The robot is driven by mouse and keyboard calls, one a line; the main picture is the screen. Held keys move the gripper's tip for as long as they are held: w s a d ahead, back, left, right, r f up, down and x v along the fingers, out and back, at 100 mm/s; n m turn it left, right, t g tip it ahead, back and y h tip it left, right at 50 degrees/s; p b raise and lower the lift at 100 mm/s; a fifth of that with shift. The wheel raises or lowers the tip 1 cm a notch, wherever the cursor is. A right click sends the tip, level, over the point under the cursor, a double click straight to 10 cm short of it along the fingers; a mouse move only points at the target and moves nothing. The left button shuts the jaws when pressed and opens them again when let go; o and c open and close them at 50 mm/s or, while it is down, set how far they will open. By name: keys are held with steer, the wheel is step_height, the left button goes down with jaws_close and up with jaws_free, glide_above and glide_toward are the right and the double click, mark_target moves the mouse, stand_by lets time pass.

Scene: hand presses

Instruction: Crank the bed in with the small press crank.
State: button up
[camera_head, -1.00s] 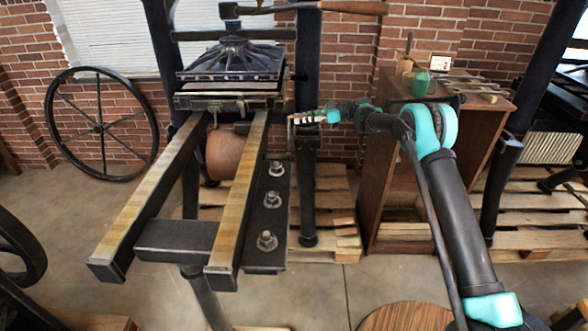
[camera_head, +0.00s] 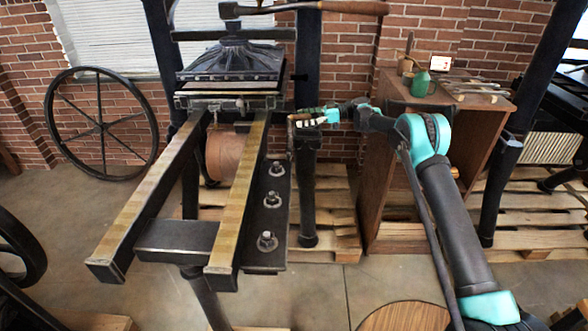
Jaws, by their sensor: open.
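The small press stands at the left, with two long rails (camera_head: 238,205) running toward me. Its bed (camera_head: 228,103) sits at the far end of the rails, beneath the dark ribbed platen (camera_head: 232,62). A reddish-brown drum (camera_head: 224,155) hangs between the rails. My gripper (camera_head: 299,119) reaches in from the right, at the press's right side by the dark upright post. It is open around or beside the small crank's handle area; the handle is mostly hidden, and I cannot tell whether the fingers touch it.
A wooden cabinet (camera_head: 438,180) with a green can (camera_head: 421,84) and tools on top stands right of the press, behind my arm. A spoked wheel (camera_head: 101,124) leans against the brick wall. A wooden pull handle (camera_head: 352,7) juts right above the gripper. Bolts stud the right-hand plate.

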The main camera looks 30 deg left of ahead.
steer(key=shift+d, duration=0.15)
steer(key=v, duration=0.7)
steer(key=shift+d, duration=0.3)
stand_by(0.5)
steer(key=shift+w+r, duration=0.1)
steer(key=shift+r, duration=0.05)
